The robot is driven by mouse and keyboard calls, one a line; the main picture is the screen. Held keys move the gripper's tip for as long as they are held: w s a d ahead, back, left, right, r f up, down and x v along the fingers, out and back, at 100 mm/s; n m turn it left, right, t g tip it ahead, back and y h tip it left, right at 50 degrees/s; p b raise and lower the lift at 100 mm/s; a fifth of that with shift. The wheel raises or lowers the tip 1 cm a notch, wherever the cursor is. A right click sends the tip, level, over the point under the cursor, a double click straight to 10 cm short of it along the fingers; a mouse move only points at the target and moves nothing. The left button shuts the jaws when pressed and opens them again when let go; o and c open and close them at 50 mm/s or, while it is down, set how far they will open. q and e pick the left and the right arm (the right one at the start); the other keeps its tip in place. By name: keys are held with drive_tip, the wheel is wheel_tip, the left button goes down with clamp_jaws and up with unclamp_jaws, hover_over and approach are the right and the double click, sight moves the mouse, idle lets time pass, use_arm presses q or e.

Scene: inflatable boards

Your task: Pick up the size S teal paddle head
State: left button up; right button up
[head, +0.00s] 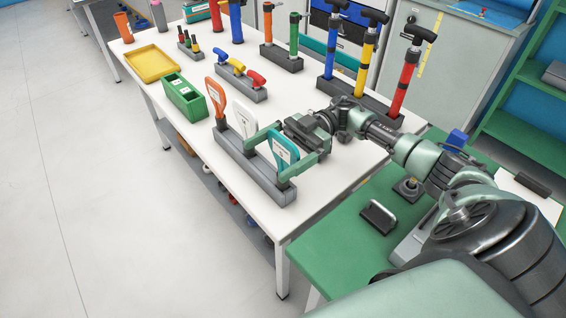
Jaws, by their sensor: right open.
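The teal paddle head (285,150) stands upright in a grey rack (232,147) at the near edge of the white table. A white paddle head (245,120) and an orange paddle head (216,101) stand in the same rack, farther back. My right gripper (272,156) is open, with one green finger on each side of the teal paddle head. I cannot tell whether the fingers touch it. The size mark on its label is too small to read. My left gripper is not in view.
A green box (184,99) and a yellow tray (152,64) lie left of the rack. A grey holder with coloured handles (240,88) stands behind it. Tall pumps (405,75) stand along the far right edge. A green bench (335,250) is at the near right.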

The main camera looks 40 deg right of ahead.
drive_tip(key=c, duration=1.6)
drive_tip(key=shift+o, duration=0.2)
